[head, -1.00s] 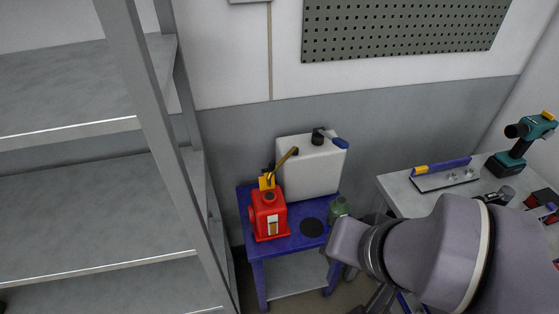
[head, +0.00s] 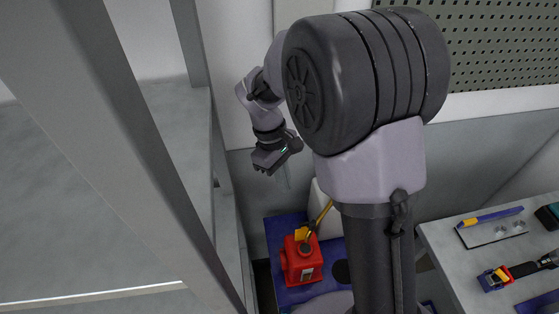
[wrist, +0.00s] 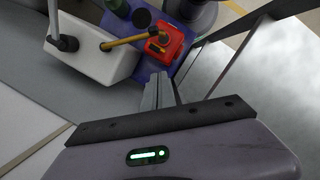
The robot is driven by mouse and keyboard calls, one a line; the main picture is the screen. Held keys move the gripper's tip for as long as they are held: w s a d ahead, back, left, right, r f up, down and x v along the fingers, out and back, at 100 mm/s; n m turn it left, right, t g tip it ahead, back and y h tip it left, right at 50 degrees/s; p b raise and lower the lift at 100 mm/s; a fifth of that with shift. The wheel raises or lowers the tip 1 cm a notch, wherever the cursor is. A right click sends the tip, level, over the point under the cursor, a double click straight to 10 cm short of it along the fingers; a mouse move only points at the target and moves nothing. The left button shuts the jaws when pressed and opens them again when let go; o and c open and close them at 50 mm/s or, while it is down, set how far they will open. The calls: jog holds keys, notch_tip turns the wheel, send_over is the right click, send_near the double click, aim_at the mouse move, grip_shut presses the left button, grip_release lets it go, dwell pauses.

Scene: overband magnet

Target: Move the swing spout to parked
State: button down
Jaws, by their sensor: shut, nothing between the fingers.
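A white tank (wrist: 92,58) carries a black knob (wrist: 68,44) with a pale arm (wrist: 53,18) reaching out of the wrist view's top edge. I take this to be the swing spout; in the head view it is hidden behind my arm. The tank shows there only as a sliver (head: 318,198). A red unit (head: 301,261) with a yellow piece and a brass-coloured lever (head: 322,216) stands beside the tank; the lever shows in the wrist view (wrist: 126,40). My gripper (head: 285,178) is shut and empty, above and apart from them.
A grey shelf rack (head: 203,150) stands close on the left. A workbench with tools (head: 450,255) is on the right.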

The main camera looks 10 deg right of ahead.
jog(key=s+d+f+b, duration=0.1)
jog(key=f, duration=0.2)
jog(key=s+d+f+b, duration=0.1)
jog(key=s+f+b, duration=0.1)
jog(key=f, duration=0.1)
jog(key=s+d+f+b, duration=0.1)
jog(key=s+d+f, duration=0.1)
jog(key=f, duration=0.1)
jog(key=shift+b, duration=0.3)
jog(key=shift+s+d+r, duration=0.1)
jog(key=shift+d, duration=0.05)
jog(key=shift+s, duration=0.1)
